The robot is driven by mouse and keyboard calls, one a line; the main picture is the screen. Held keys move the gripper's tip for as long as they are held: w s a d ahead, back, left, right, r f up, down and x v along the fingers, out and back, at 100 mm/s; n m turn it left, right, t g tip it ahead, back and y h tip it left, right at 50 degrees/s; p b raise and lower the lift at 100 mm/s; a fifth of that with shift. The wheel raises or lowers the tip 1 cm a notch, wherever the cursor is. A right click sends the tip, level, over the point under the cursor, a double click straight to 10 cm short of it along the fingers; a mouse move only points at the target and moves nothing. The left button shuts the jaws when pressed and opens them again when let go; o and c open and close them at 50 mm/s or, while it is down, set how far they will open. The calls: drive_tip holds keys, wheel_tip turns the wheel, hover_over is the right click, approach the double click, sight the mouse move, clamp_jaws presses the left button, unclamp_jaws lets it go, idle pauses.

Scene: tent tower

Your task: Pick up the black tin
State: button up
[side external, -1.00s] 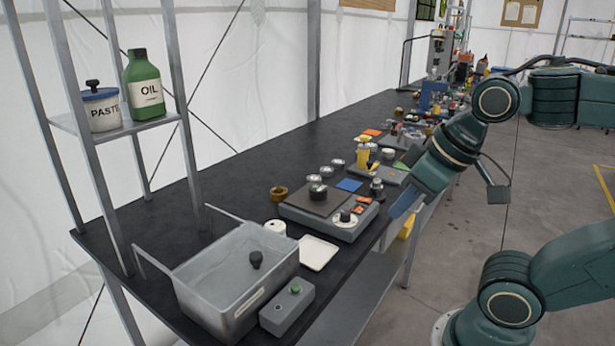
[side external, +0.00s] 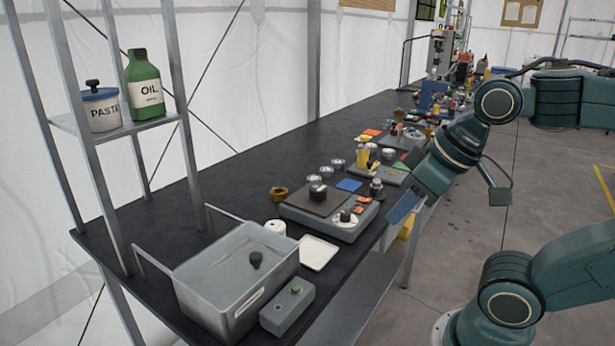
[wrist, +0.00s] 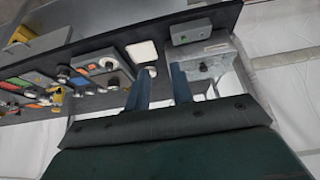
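A small dark round object (side external: 317,191), which looks like the black tin, stands on the dark plate of a grey device (side external: 340,227) on the bench; I cannot be sure it is the tin. My gripper (side external: 397,208) is beside the bench's right edge, to the right of that device and apart from it. The tin cannot be made out clearly in the wrist view.
A metal basin (side external: 215,312) with a small black item inside, a white tray (side external: 319,253) and a grey button box (side external: 287,311) are at the near end. A brass ring (side external: 279,194) and several small parts lie around the device. The bench's left side is clear.

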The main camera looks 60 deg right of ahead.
drive_tip(key=o, duration=1.1)
drive_tip(key=w+d+r+m+g, duration=0.25)
drive_tip(key=w+d+m, duration=0.25)
drive_tip(key=w, duration=0.5)
drive_tip(key=w+d+r+m+g, duration=0.1)
drive_tip(key=w+d+r+m, duration=0.3)
drive_tip(key=w, duration=0.5)
drive_tip(key=w+d+f+m, duration=0.3)
drive_tip(key=w+d, duration=0.1)
drive_tip(key=d, duration=0.1)
drive_tip(key=w+d+f+m+g, duration=0.1)
drive_tip(key=w+d+f+m, duration=0.2)
drive_tip(key=w+d+f, duration=0.1)
drive_tip(key=w+d+f+m+g, duration=0.1)
drive_tip(key=w+d+f+m, duration=0.2)
drive_tip(key=d, duration=0.5)
drive_tip(key=shift+w+f, duration=0.25)
drive_tip(key=shift+w, duration=0.35)
drive_tip(key=shift+w+f, duration=0.2)
drive_tip(key=shift+w, duration=0.4)
